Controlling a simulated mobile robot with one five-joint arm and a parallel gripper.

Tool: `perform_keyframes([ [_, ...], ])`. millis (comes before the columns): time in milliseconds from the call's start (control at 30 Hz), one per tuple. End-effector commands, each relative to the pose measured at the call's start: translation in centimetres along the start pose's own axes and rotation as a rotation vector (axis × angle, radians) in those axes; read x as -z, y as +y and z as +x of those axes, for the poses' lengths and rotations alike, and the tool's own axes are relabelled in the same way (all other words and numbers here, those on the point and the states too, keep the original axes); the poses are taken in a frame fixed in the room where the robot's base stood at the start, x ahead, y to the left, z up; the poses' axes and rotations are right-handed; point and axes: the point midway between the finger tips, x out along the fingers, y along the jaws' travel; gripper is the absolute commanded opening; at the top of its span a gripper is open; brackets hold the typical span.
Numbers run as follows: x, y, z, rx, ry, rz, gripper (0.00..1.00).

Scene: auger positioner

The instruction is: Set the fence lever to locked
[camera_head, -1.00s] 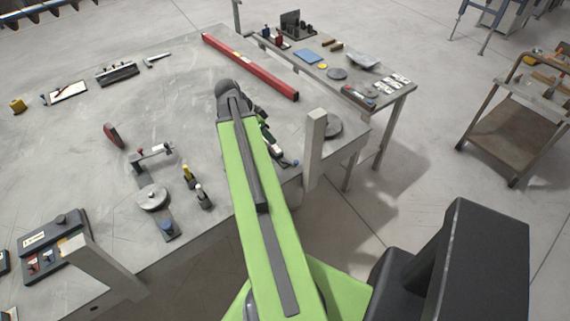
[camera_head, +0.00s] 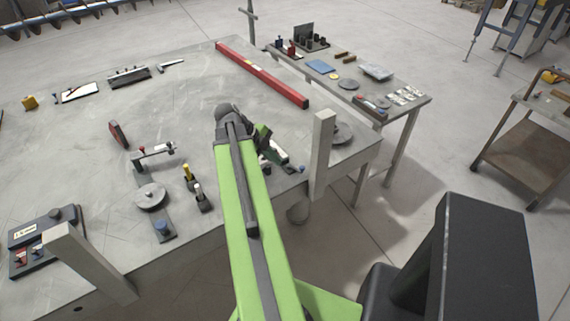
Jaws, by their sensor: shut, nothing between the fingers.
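I cannot tell for certain which part is the fence lever. A small clamp-like fixture with a red-tipped lever (camera_head: 153,152) stands on the large grey table, left of my arm. Below it are a round grey disc (camera_head: 150,196) and a blue knob (camera_head: 162,227) on a plate.
A grey post (camera_head: 322,155) rises at the table's right edge. A red bar (camera_head: 262,74) lies at the back. A control box (camera_head: 45,240) and another post (camera_head: 85,260) are at front left. A side table (camera_head: 415,103) stands back right. The middle back of the table is clear.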

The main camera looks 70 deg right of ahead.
Motion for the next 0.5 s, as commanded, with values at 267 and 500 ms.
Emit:
perform_keyframes([
  [267, -0.2, 0.2, 7.2, -0.003, 0.003, 0.005, 0.0],
  [500, -0.1, -1.9, 10.2, -0.003, 0.004, 0.006, 0.0],
])
